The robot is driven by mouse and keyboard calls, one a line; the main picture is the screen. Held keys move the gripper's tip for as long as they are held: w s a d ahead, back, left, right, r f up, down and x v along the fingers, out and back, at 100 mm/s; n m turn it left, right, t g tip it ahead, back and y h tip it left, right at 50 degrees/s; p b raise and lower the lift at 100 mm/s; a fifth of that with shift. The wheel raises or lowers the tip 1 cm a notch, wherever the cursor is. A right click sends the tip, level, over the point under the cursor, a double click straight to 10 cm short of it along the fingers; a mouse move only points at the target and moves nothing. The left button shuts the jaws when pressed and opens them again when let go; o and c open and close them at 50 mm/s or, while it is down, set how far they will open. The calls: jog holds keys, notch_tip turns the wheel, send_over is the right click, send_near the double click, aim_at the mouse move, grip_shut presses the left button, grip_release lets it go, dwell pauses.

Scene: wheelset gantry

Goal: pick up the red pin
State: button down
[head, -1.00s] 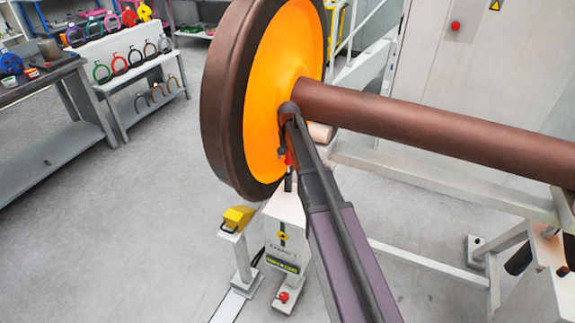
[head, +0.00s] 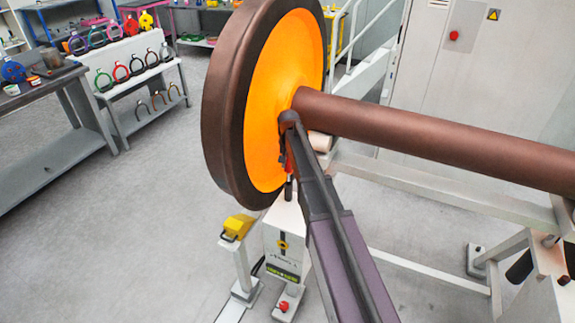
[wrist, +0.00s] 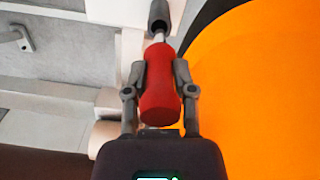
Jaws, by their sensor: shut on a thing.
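The red pin (wrist: 159,92) is a red cylinder with a pale metal shank at its far end. My gripper (wrist: 160,68) is shut on it, one finger on each side of the red body. The shank points at a dark round holder (wrist: 158,14); I cannot tell whether its tip is still inside. In the head view the red pin (head: 290,171) is a small red patch beside the orange wheel face, above the white post, partly hidden by my arm.
The brown wheel with its orange face (head: 283,90) stands close beside my gripper, with its long axle (head: 430,135) to the right. A white machine post (head: 283,235) and a yellow block (head: 238,226) are below. Open floor lies at left.

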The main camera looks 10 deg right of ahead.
notch_tip(320, 180, up, 17)
jog(key=p, duration=1.7)
jog(key=shift+r, duration=0.2)
notch_tip(320, 180, up, 12)
jog(key=p, duration=1.1)
jog(key=shift+f, duration=0.25)
dwell(1.0)
jog(key=shift+f, duration=0.1)
dwell(0.5)
